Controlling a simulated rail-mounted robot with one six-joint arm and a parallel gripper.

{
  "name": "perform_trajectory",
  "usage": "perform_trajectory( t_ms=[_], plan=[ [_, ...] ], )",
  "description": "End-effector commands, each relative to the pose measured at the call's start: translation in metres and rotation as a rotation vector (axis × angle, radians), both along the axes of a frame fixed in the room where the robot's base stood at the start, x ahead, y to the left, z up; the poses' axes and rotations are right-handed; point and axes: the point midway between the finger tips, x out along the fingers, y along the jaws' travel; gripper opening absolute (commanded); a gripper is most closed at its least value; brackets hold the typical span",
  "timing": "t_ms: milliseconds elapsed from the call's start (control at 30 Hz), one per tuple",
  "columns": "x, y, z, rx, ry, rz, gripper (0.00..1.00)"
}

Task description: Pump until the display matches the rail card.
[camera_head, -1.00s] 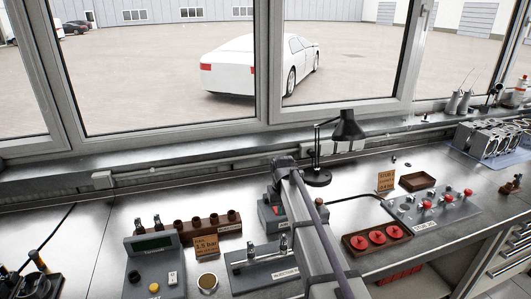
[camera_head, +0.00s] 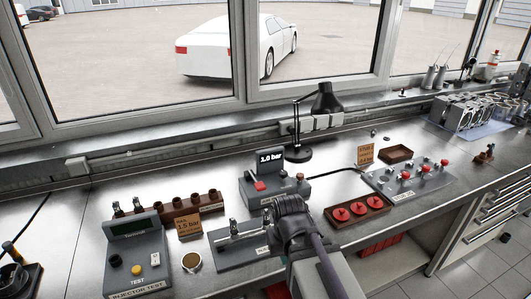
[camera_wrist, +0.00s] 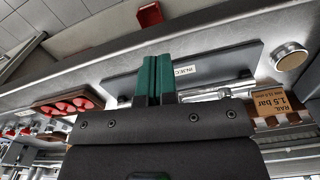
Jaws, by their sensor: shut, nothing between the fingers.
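A grey pump unit (camera_head: 276,188) with a red button (camera_head: 260,186) stands mid-bench in the head view. Its raised display (camera_head: 270,160) reads 1.0 bar. The orange rail card (camera_head: 189,225) stands left of it and reads 1.5 bar; it also shows in the wrist view (camera_wrist: 277,103). My gripper's green fingers (camera_wrist: 155,75) are shut and empty in the wrist view, in front of the dark labelled plate (camera_wrist: 200,78). In the head view my wrist is in front of the pump unit, by the right end of that plate (camera_head: 225,250); the fingertips are not clear there.
An injector test box (camera_head: 137,262) with a dark screen stands at the left, with a round cup (camera_head: 191,262) beside it. A tray of red caps (camera_head: 358,210), a panel with red knobs (camera_head: 410,179) and a second orange card (camera_head: 365,154) are to the right. A black lamp (camera_head: 298,152) stands behind.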

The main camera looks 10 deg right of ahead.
Motion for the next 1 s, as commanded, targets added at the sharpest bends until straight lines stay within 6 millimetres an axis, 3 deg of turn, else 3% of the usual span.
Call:
perform_trajectory(
  t_ms=[567, 700, 767, 867, 1000],
  plan=[
    [0.0, 0.0, 0.0, 0.0, 0.0, 0.0, 0.0],
    [0.005, 0.0, 0.019, 0.0, 0.0, 0.0, 0.0],
    [0.026, 0.0, 0.031, 0.0, 0.0, 0.0, 0.0],
    [0.076, 0.0, 0.051, 0.0, 0.0, 0.003, 0.0],
    [0.166, 0.0, 0.077, 0.0, 0.0, 0.026, 0.0]
  ],
)
